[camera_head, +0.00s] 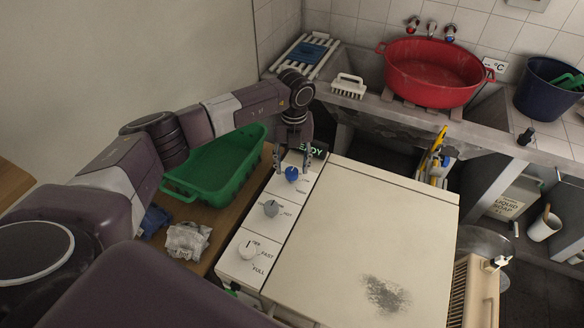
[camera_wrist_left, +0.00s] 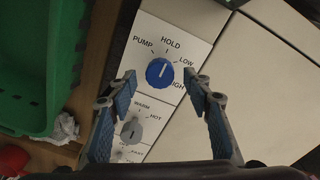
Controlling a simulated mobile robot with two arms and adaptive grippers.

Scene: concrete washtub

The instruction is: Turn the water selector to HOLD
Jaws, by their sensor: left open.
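The water selector is a blue round knob (camera_head: 291,174) on the white control panel of the washer. In the left wrist view the blue knob (camera_wrist_left: 159,72) has PUMP, HOLD, LOW and a partly covered HIGH printed around it. Its white line runs nearly up and down in that view, roughly towards the HOLD mark; the exact setting is hard to tell. My left gripper (camera_head: 293,168) is open, pointing down over the panel, one finger on each side of the knob. In the left wrist view its fingertips (camera_wrist_left: 161,79) show gaps to the knob. My right gripper is out of view.
Two grey-white knobs (camera_head: 271,208) (camera_head: 248,247) sit nearer on the same panel. The pale washer lid (camera_head: 370,240) lies to the right. A green basket (camera_head: 225,165) stands at the left. A concrete tub with a red basin (camera_head: 432,75) is behind.

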